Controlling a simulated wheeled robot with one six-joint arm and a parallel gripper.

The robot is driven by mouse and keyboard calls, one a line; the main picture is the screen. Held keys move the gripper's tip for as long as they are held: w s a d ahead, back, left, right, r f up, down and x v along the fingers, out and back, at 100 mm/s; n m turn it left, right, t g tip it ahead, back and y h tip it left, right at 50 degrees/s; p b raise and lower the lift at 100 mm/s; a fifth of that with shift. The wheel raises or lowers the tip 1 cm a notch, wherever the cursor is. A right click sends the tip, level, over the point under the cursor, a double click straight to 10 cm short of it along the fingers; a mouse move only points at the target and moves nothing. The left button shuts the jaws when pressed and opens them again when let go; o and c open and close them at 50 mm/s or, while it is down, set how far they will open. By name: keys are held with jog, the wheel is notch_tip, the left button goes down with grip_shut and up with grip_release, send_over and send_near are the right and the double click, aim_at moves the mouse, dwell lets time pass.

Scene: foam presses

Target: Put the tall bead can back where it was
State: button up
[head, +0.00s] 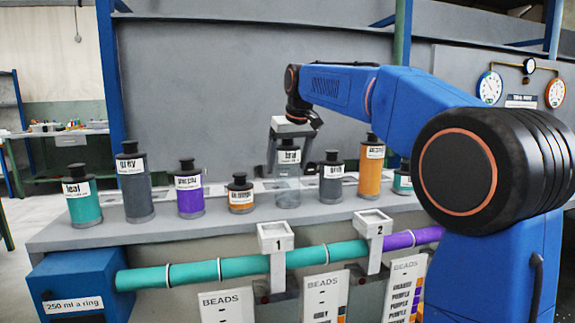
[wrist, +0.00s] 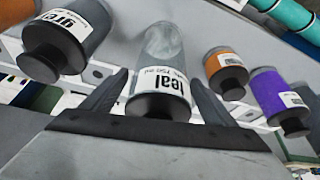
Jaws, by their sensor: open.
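A clear can labelled teal (head: 288,188), with a black cap, stands upright on the bench and looks empty of colour. My gripper (head: 289,145) is open around its upper part. In the wrist view the same clear can (wrist: 165,48) stands between the two fingers (wrist: 158,98), with a small gap on each side. Two tall cans stand on the bench: a grey one (head: 137,196) at the left and an orange one (head: 369,178) to the right of my gripper. I cannot tell which can the task means.
Close by stand a short orange can (head: 240,197) and a smaller grey can (head: 332,184). A purple can (head: 189,194) and teal can (head: 82,201) stand further left; another teal can (head: 402,182) is at right. Pipe (head: 200,275) and numbered hoppers (head: 276,238) line the front.

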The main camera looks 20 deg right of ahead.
jog(key=v, duration=1.1)
jog(key=shift+r, duration=0.35)
jog(key=shift+s+d, duration=0.1)
jog(key=shift+s, duration=0.1)
jog(key=s+d+f+m, duration=0.1)
jog(key=s+d+f, duration=0.2)
jog(key=s+f, duration=1.6)
jog(key=s+d+f+m, duration=0.1)
jog(key=s+d+f, duration=0.2)
jog(key=s+f, duration=1.6)
jog(key=shift+s+f+h, duration=0.4)
jog(key=shift+f, duration=0.05)
